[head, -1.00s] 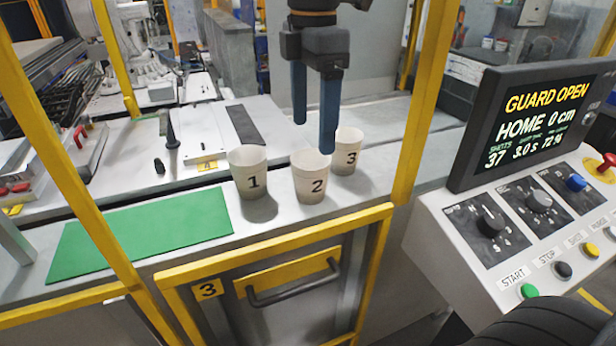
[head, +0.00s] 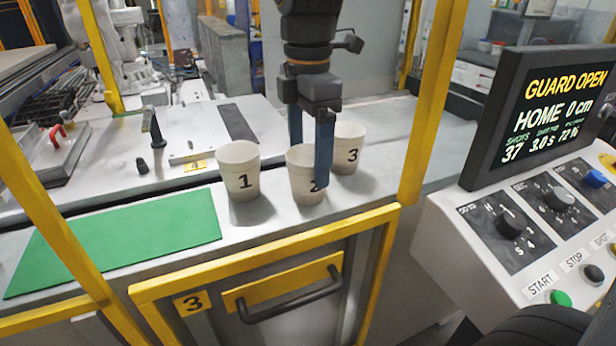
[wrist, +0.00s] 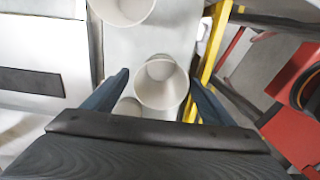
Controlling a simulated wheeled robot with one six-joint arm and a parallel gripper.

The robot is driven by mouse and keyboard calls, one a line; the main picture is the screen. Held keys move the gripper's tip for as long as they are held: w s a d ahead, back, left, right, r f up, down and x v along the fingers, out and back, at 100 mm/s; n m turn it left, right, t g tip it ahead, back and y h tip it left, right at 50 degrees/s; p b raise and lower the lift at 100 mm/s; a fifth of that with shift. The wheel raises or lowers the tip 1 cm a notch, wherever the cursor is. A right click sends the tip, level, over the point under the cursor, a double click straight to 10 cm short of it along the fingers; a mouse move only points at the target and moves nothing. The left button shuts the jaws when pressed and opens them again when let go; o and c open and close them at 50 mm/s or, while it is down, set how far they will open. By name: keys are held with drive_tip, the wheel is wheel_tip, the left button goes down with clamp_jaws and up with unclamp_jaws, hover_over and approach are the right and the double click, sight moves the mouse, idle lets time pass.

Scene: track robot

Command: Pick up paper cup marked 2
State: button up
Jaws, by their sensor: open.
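Paper cup 2 (head: 301,187) is a white upright cup on the light counter, between cup 1 and cup 3. My gripper (head: 309,165) points down at it, open. One blue finger stands in front of the cup and covers part of its number; the other is behind it. In the wrist view, cup 2 (wrist: 162,84) is between the open fingers, its round mouth facing the camera. I see no contact for sure. Cup 1 (head: 240,172) stands to the left and cup 3 (head: 350,150) behind to the right, close to the gripper.
A green mat (head: 115,240) lies on the counter at left. A yellow guard frame (head: 265,259) runs along the front edge, with a yellow post (head: 431,110) to the right. A control console (head: 510,225) stands at right. The grey surface behind cup 3 is clear.

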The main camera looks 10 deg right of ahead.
drive_tip(key=shift+s+f+p, duration=0.1)
drive_tip(key=shift+f+p, duration=0.2)
drive_tip(key=shift+f, duration=1.6)
drive_tip(key=c, duration=1)
